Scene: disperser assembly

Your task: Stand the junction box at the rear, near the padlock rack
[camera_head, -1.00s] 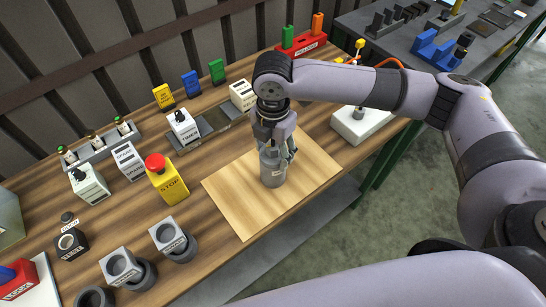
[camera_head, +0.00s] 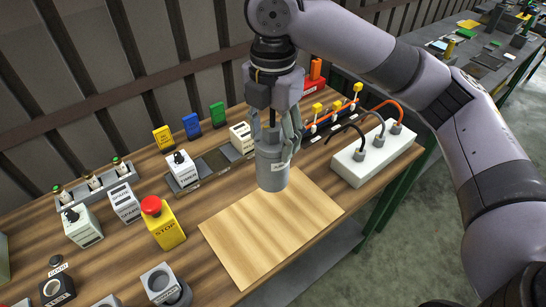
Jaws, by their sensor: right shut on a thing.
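A grey cylindrical junction box (camera_head: 271,170) with a small, unreadable white label is in my right gripper (camera_head: 272,138). The gripper points down, its fingers shut around the upper part of the box. The box is upright and looks raised above the rear part of the pale wooden board (camera_head: 270,232). The red padlock rack (camera_head: 314,86) is at the rear edge of the bench, to the right behind my gripper. Much of it is hidden by my arm; an orange piece (camera_head: 315,69) shows on it. My left gripper is not in view.
Yellow, blue and green tags (camera_head: 191,126) stand along the rear, left of my gripper. A white spacer block (camera_head: 241,137) is close left. A white box with cables (camera_head: 373,154) and a row of yellow-topped pieces (camera_head: 333,112) are right. A stop button (camera_head: 162,222) stands left.

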